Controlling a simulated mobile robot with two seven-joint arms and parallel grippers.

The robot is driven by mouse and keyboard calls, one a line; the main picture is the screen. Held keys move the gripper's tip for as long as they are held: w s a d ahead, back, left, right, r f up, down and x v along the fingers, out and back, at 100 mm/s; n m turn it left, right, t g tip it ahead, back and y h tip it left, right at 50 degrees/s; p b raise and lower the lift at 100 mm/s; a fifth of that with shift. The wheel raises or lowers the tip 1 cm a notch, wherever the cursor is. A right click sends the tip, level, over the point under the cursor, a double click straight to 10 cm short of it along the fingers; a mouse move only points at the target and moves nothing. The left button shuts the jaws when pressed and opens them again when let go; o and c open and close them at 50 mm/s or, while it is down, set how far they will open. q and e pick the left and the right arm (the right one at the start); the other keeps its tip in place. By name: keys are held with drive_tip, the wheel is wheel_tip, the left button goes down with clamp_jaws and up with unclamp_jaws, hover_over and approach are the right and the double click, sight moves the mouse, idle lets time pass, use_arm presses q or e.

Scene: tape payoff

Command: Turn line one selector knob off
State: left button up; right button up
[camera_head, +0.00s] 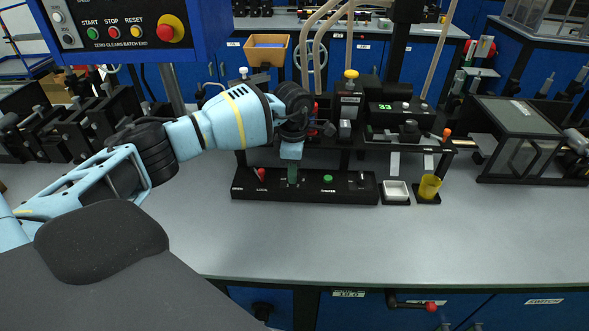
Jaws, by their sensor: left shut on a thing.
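A low black control panel (345,189) lies on the grey bench in the middle of the view. It carries a red knob (261,174) at its left end, a green button (328,178) and a small metal switch (362,180). My left gripper (292,178) points down onto the panel between the red knob and the green button. Its fingers are shut on a selector knob there; they hide the knob, so its pointer angle cannot be told. The labels around it are too small or covered to read. My right gripper is out of view.
A blue button box (120,30) hangs upper left. The bench front is clear.

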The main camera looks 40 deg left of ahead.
use_arm(q)
drive_tip(key=m+b, duration=0.1)
drive_tip(key=m, duration=0.4)
drive_tip(key=shift+m+b, duration=0.4)
drive_tip(key=shift+m, duration=1.1)
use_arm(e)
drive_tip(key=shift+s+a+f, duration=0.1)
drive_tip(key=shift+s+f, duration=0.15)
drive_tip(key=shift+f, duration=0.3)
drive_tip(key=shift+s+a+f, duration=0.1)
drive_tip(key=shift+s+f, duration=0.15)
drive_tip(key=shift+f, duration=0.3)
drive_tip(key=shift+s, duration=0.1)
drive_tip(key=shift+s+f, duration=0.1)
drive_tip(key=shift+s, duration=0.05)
use_arm(q)
drive_tip(key=o, duration=1)
drive_tip(key=shift+c, duration=0.2)
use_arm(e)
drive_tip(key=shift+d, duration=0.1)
use_arm(q)
drive_tip(key=shift+r, duration=0.1)
wheel_tip(320, 180, up, 6)
drive_tip(key=shift+r, duration=0.9)
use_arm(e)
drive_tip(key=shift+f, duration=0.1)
